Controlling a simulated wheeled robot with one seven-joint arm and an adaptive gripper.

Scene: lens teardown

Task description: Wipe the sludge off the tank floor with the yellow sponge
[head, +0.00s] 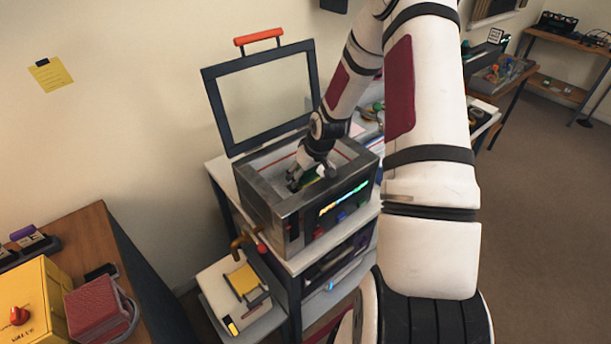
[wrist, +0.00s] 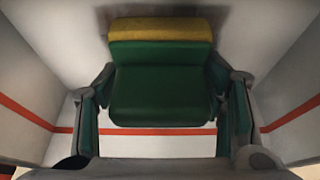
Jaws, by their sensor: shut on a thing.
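The metal tank (head: 264,199) stands on a white cart with its framed lid (head: 218,110) raised at the back. My gripper (head: 306,178) reaches down inside it. In the wrist view my gripper (wrist: 163,105) is shut on the sponge, one finger against each side. The sponge has a yellow strip (wrist: 160,29) at its far end and a green body (wrist: 160,85). In the wrist view the grey tank floor (wrist: 258,28) shows around the sponge, with a soft dark shade near it. I cannot tell whether that is sludge or shadow, nor whether the sponge touches the floor.
The tank walls, marked with a red line (wrist: 297,114), stand close on both sides of my gripper. The lid's orange handle (head: 258,37) sticks up at the top. A brass tap (head: 240,242) juts from the tank's front left. A desk with a yellow box (head: 38,290) is at lower left.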

